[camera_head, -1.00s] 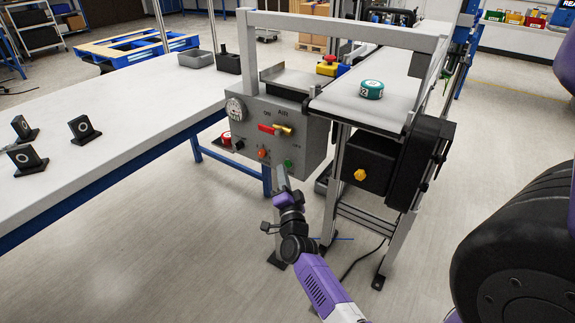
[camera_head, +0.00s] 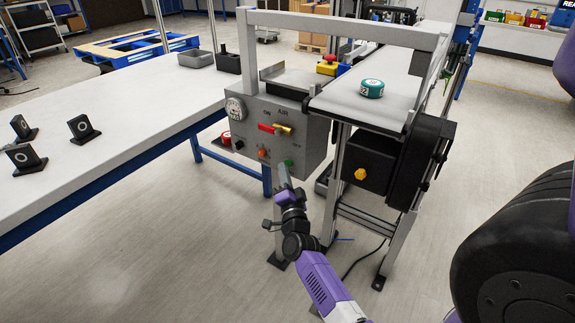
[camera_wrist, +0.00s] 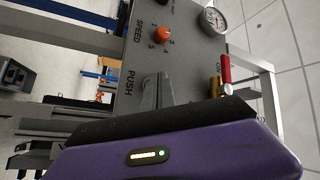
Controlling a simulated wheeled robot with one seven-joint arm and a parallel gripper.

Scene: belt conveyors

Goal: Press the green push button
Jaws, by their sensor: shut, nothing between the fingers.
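In the wrist view, the shut fingers (camera_wrist: 158,92) point at the panel (camera_wrist: 185,55) beside the word PUSH.
The panel also carries an orange speed knob (camera_head: 262,153), a red-handled air valve (camera_head: 267,128) and a gauge (camera_head: 235,108). A green round part (camera_head: 372,89) lies on the belt (camera_head: 360,105). A yellow box with a red button (camera_head: 328,65) stands behind. A white table (camera_head: 110,125) is at left.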

